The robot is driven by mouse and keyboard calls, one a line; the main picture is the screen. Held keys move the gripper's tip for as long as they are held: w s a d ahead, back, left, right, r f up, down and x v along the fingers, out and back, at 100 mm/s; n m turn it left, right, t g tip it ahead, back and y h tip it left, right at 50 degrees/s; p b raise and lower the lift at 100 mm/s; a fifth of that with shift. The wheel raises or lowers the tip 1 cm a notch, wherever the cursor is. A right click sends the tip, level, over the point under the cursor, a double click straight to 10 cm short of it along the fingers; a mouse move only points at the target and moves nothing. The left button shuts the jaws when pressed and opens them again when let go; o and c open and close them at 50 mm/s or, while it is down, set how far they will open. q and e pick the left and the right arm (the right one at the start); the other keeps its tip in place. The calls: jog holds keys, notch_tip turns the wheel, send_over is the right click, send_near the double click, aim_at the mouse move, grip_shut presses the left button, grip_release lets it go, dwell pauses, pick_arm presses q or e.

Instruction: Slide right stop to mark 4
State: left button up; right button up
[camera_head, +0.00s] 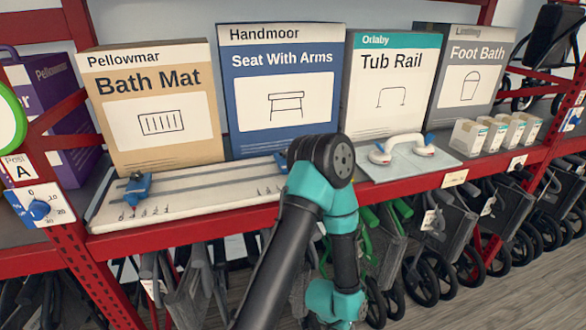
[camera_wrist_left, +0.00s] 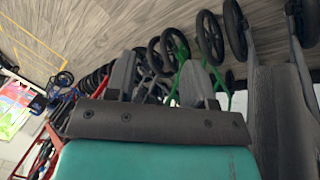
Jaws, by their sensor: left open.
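A long pale board (camera_head: 195,200) with printed scales lies on the shelf in the head view. A blue stop (camera_head: 137,188) sits near its left end, above small numbered marks. A second blue piece (camera_head: 281,162), seemingly the right stop, shows at the right end, mostly hidden behind my arm. The right scale's marks are partly visible, but I cannot read them there. My arm rises from the bottom centre, bends in front of the board and points down. My left gripper's grey front part (camera_wrist_left: 160,122) fills the lower left wrist view, empty, facing the walkers and floor.
Boxes such as Bath Mat (camera_head: 155,105) and Seat With Arms (camera_head: 280,85) stand behind the board. A white-handled rail (camera_head: 402,148) lies to the right. A red shelf edge (camera_head: 200,228) runs in front, with folded wheeled walkers (camera_head: 445,245) below. A blue dial (camera_head: 38,209) is at left.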

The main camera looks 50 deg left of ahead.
pick_arm(q)
jog(key=w+a+r+n+t+y, duration=0.2)
jog(key=w+a+r+t+y, duration=0.15)
jog(key=w+r, duration=0.6)
jog(key=w+a+r+n+t+y, duration=0.25)
jog(key=w+r+t, duration=0.25)
jog(key=r, duration=1)
jog(key=s+a+r+n+g+y, duration=0.2)
jog(key=s+a+r+y, duration=0.2)
jog(key=r, duration=0.5)
jog(key=s+a+r+n+g+y, duration=0.3)
jog(key=s+a+r+y, duration=0.2)
jog(key=r, duration=0.5)
jog(key=shift+s+a+r, duration=0.15)
jog(key=shift+s+a, duration=0.8)
jog(key=shift+s, duration=0.1)
jog(key=shift+n, duration=0.25)
jog(key=x, duration=1.7)
jog(key=shift+a, duration=0.3)
jog(key=shift+c, duration=0.5)
